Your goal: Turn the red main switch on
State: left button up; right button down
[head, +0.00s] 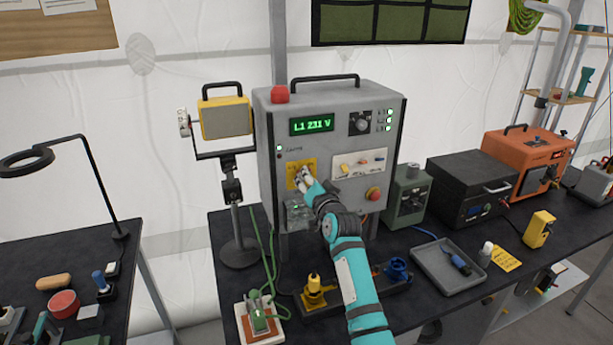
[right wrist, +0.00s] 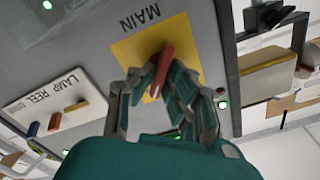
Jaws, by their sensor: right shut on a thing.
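The red main switch handle (right wrist: 166,62) stands out from a yellow plate (right wrist: 132,52) marked MAIN in the right wrist view. In the head view the yellow plate (head: 293,181) is on the front of the grey power cabinet (head: 273,130), below its display. My right gripper (head: 303,178) is at the plate and covers the handle there. In the right wrist view its fingers (right wrist: 157,85) are shut on the red handle from both sides. The green display (head: 312,125) reads L1 231 V, and small green lamps (head: 389,120) glow beside it. My left gripper is out of view.
A LAMP REEL panel (head: 359,163) with small levers and a red button (head: 374,194) sit right of the plate. A yellow work lamp (head: 226,118) stands left of the cabinet. A yellow plug (head: 313,288) and grey tray (head: 446,268) lie in front.

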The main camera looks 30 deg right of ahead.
jog(key=shift+m, duration=0.6)
jog(key=c, duration=1.4)
grip_release()
jog(key=shift+o, duration=0.2)
jog(key=v, duration=1.2)
jog(key=shift+d+f, duration=0.1)
